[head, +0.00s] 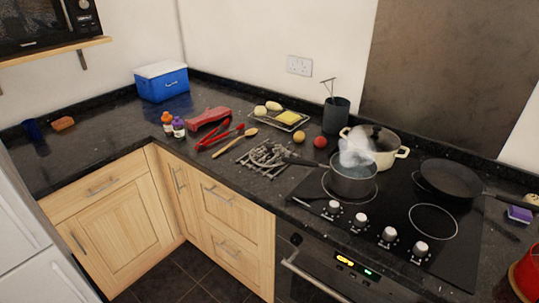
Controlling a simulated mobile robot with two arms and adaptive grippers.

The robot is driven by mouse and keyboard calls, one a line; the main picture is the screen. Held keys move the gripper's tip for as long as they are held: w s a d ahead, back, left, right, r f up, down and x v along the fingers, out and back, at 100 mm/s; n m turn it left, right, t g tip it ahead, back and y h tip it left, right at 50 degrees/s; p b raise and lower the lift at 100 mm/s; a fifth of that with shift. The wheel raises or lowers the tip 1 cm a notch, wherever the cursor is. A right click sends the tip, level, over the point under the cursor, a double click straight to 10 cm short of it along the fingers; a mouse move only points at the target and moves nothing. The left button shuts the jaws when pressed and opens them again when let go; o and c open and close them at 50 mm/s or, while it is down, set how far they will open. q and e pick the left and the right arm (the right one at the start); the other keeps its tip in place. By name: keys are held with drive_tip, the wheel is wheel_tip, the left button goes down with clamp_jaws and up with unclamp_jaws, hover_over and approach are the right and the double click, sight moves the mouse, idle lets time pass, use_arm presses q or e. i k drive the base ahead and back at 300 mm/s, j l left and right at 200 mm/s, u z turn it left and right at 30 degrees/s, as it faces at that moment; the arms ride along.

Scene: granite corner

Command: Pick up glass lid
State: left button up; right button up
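A round, dark see-through glass lid (376,134) with a small knob sits on the cream pot (401,153) at the back left of the hob. Steam partly covers the lid's front left. A grey saucepan (353,182) stands open and steaming in front of the cream pot and overlaps its lower part. Neither of my grippers shows in the head view.
A black frying pan (450,178) sits at the hob's right, its handle pointing right. A dark utensil pot (336,116), a red tomato (320,142) and a metal rack (263,158) stand left of the pots. The hob's front right ring (433,221) is clear.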

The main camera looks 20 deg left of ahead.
sight(268, 155)
drive_tip(key=i+j, duration=0.2)
drive_tip(key=j, duration=0.15)
drive_tip(key=i+j+z, duration=0.1)
drive_tip(key=i+j, duration=0.15)
drive_tip(key=i+j+z, duration=0.1)
drive_tip(key=j, duration=0.3)
drive_tip(key=i, duration=0.1)
